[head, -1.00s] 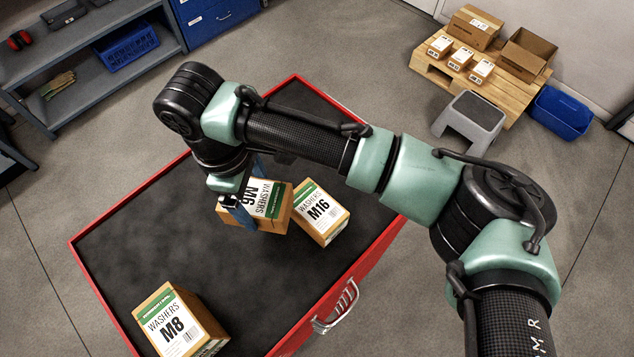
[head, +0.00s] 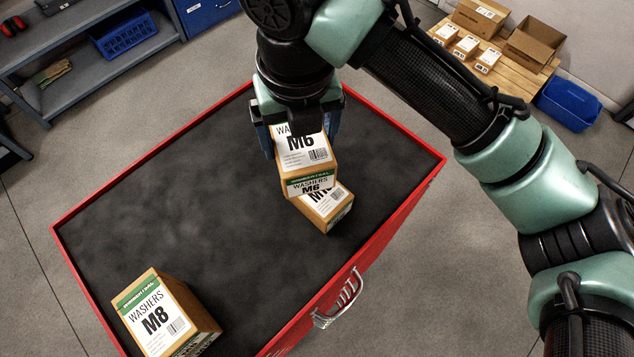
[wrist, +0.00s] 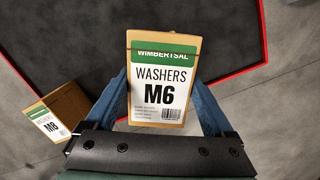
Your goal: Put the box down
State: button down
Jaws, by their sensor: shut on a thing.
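My gripper (head: 302,138) is shut on the M6 washers box (head: 309,165), a cardboard box with a white and green label. The blue fingers press on its two sides, which also shows in the wrist view (wrist: 163,85). In the head view the M6 box covers part of the M16 washers box (head: 335,213) on the dark top of the red cart (head: 190,190). The M6 box seems raised; whether it touches the M16 box I cannot tell.
The M8 washers box (head: 155,310) stands at the cart's near left corner. The middle and left of the dark top are bare. A raised red rim (head: 150,158) runs around it. A wooden pallet with boxes (head: 510,75) and a blue bin (head: 568,103) are on the floor beyond.

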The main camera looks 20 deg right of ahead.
jog(key=n, duration=0.2)
jog(key=d+n, duration=0.1)
jog(key=n, duration=0.1)
jog(key=s+d+r+n+b, duration=0.1)
jog(key=shift+n+y, duration=0.3)
jog(key=shift+n, duration=0.1)
jog(key=p, duration=0.1)
send_over(317, 195)
jog(key=w, duration=0.1)
jog(key=f, duration=0.9)
jog(key=shift+w+d+f, duration=0.1)
jog(key=shift+d+f, duration=0.2)
jog(key=shift+d, duration=0.05)
jog(key=shift+f, duration=0.15)
grip_release()
